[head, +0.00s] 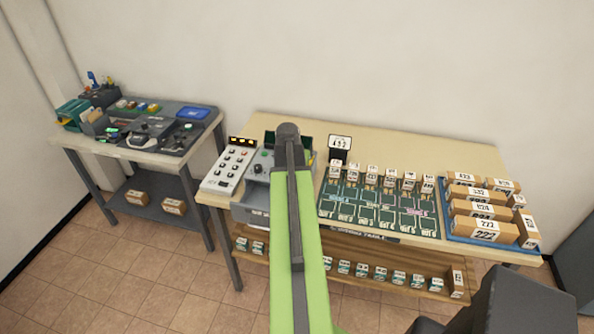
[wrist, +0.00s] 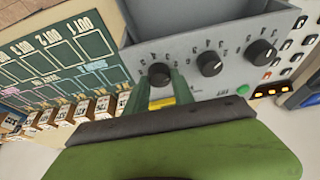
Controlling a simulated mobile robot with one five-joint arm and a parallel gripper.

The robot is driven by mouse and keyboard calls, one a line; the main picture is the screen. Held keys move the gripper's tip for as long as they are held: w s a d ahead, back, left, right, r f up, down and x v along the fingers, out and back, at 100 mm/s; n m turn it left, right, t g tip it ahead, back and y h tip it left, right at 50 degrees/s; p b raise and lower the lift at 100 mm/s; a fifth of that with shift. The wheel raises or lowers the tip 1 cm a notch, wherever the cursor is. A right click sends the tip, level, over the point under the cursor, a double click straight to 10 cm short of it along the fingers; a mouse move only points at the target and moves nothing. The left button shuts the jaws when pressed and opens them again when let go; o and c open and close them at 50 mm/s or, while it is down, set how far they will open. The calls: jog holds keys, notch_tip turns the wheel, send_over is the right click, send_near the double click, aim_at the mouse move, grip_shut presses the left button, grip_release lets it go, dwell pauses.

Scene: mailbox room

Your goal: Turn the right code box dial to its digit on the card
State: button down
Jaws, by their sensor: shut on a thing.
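The grey code box (wrist: 205,65) shows in the wrist view with three black dials in a row, each with digits around it. My gripper (wrist: 160,82) has its two green fingers on either side of the dial nearest the green board, the right dial (wrist: 159,72), and is shut on it. The middle dial (wrist: 209,63) and the far dial (wrist: 262,51) are free. In the head view my arm hides most of the code box (head: 258,166). The small white card (head: 340,142) stands behind the table's middle; its digits are too small to read surely.
A white button panel (head: 228,170) stands left of the code box. A green board (head: 378,207) with a row of small boxes lies right of it. A blue tray (head: 455,224) of cartons is at the far right. A second table (head: 85,145) stands left.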

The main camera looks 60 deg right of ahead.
jog(key=shift+a+f, duration=0.1)
jog(key=shift+a, duration=0.05)
jog(key=c, duration=1.1)
grip_release()
jog(key=shift+w, duration=0.1)
jog(key=shift+r, duration=0.2)
jog(key=p+v, duration=1.6)
jog(key=v, duration=0.1)
jog(key=shift+r, duration=0.1)
